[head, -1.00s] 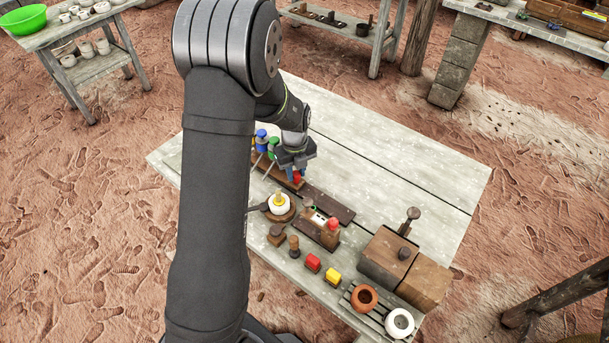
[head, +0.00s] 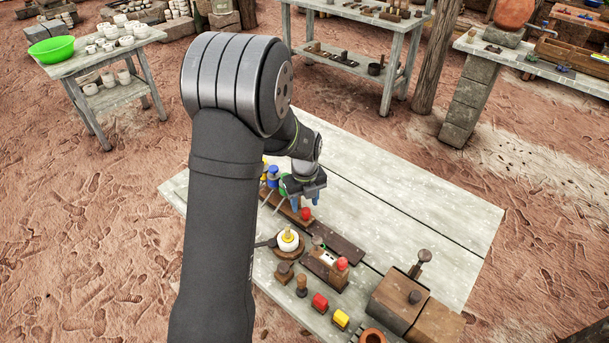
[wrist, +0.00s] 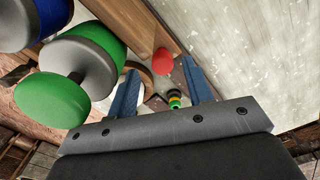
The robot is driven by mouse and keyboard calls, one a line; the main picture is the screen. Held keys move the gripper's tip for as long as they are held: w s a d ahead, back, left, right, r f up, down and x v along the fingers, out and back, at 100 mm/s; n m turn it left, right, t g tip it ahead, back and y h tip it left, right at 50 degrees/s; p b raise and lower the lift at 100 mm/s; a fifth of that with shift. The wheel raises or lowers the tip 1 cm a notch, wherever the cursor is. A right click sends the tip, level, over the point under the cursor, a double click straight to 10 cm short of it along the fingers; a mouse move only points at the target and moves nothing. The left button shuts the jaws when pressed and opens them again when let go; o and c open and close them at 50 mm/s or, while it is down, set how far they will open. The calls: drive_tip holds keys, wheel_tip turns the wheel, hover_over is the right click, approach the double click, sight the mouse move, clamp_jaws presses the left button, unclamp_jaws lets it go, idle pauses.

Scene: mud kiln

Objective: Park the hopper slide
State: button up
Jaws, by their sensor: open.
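My gripper (head: 305,201) is open and empty, with its two blue fingers apart just above a red knob (head: 305,213) on a long wooden rail (head: 278,204). The wrist view shows this red knob (wrist: 163,62) beyond the fingertips, apart from both fingers. Blue, green and yellow topped pieces stand at the rail's far end; the green one (wrist: 72,100) is large at the left of the wrist view. The rail is partly hidden by my gripper and arm. I cannot tell for certain which part is the hopper slide.
The table's right side (head: 430,215) is clear.

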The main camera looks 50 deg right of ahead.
sight(305, 209)
wheel_tip(305, 209, up, 15)
drive_tip(key=shift+f, duration=0.15)
idle(0.6)
wheel_tip(305, 209, down, 17)
drive_tip(key=shift+f, duration=0.2)
drive_tip(key=shift+s, duration=0.1)
idle(0.3)
wheel_tip(305, 209, up, 17)
wheel_tip(305, 209, down, 18)
drive_tip(key=shift+r, duration=0.25)
drive_tip(key=s, duration=1.7)
drive_tip(key=shift+r, duration=0.25)
wheel_tip(305, 209, up, 17)
drive_tip(key=shift+s, duration=0.15)
